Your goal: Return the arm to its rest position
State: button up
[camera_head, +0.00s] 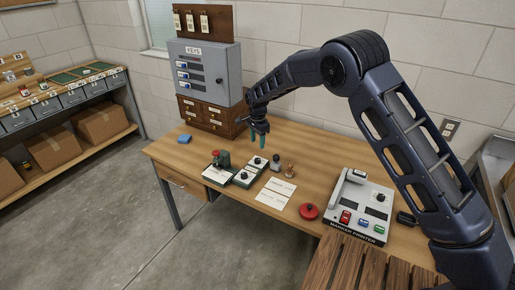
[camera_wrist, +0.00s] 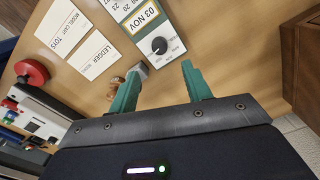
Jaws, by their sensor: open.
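My gripper (camera_head: 259,138) hangs from my arm (camera_head: 341,66) above the back of the wooden desk (camera_head: 325,170), in front of the key cabinet. Its teal fingers point down. In the wrist view the two fingers of my gripper (camera_wrist: 158,90) stand apart with nothing held between them. Below them lie a date device (camera_wrist: 150,30) reading "03 NOV" with a black knob, and a small wooden-handled stamp (camera_wrist: 125,80) beside the left finger. The arm reaches over the desk from the right side, bent at its elbow.
The grey key cabinet (camera_head: 208,72) stands on wooden drawers (camera_head: 207,115) close behind my gripper. A marker printer (camera_head: 358,207) and a red round object (camera_head: 308,211) are on the desk's right part. Paper cards (camera_head: 276,192) lie mid-desk. Shelves (camera_head: 65,120) with boxes stand left; the floor between is clear.

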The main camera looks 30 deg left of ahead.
jog(key=shift+r, duration=0.45)
